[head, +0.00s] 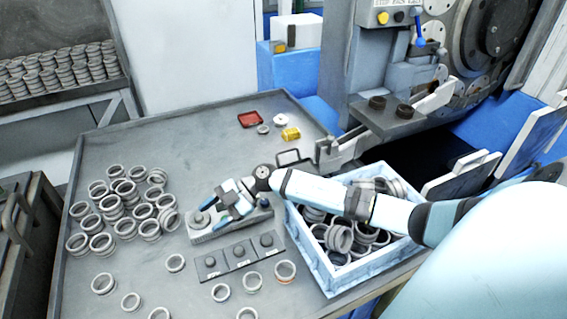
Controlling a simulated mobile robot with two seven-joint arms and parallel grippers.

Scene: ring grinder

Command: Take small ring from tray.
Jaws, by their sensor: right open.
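The grey, rimmed tray-like table top (200,135) carries many metal rings of similar size, and I cannot tell for sure which are the small ones. A crowded group of rings (123,187) lies at its left, some stacked. Single rings such as the front one (131,301) lie apart along the front. My right gripper (213,213) reaches in from the right and is open over a grey block fixture (232,228) with a round post at its left end. I see no ring between its fingers. My left gripper is not in view.
A light blue crate (318,275) full of rings stands at the right, under my right arm. A dark plate with several knobs (240,255) lies in front of the fixture. A red dish (250,119) and a yellow item (291,134) lie at the back. The grinder (425,60) stands behind.

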